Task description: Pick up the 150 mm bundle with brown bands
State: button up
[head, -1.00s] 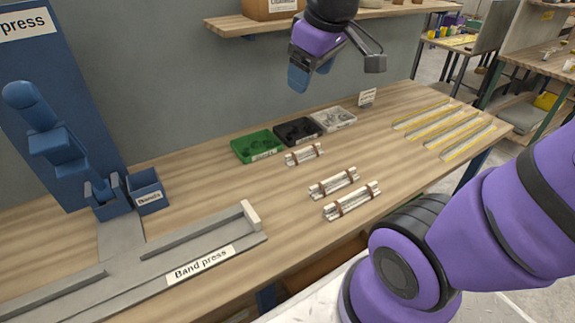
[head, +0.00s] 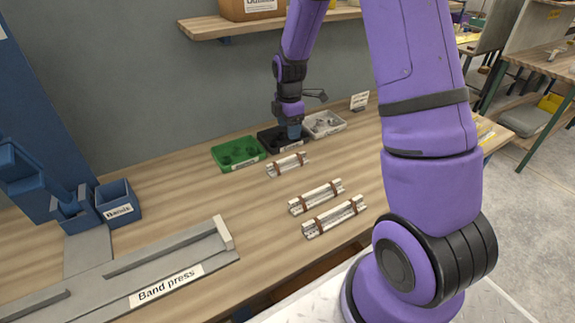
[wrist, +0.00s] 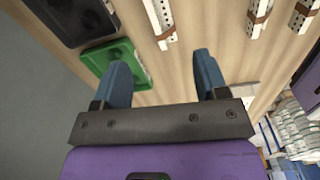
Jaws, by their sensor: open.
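Three pale bundles with brown bands lie on the wooden table in the head view: a short one (head: 288,164) behind, a longer middle one (head: 317,197) and the longest one (head: 334,216) in front. No length marks are readable, so I cannot tell for sure which is 150 mm. My gripper (head: 293,133) is in front of or above the black tray, behind the short bundle. In the wrist view my gripper (wrist: 162,72) is open, with nothing between its blue fingers. One bundle (wrist: 158,22) lies ahead of the fingers; two more (wrist: 258,18) (wrist: 303,14) are to the right.
A green tray (head: 225,163), a black tray (head: 270,148) and a clear tray (head: 326,130) stand along the back. The band press (head: 165,270) and a blue Bands box (head: 110,188) are at left. A shelf (head: 235,27) is on the wall.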

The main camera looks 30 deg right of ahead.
jog(key=n, duration=0.1)
send_over(288, 165)
jog(key=f, duration=0.9)
jog(key=shift+d, duration=0.2)
jog(key=shift+s+a+f, duration=0.1)
jog(key=shift+a+f, duration=0.05)
jog(key=shift+f, duration=1.4)
jog(key=shift+a+f, duration=0.1)
jog(key=shift+f, duration=1.45)
jog(key=shift+c, duration=0.2)
jog(key=c, duration=1.1)
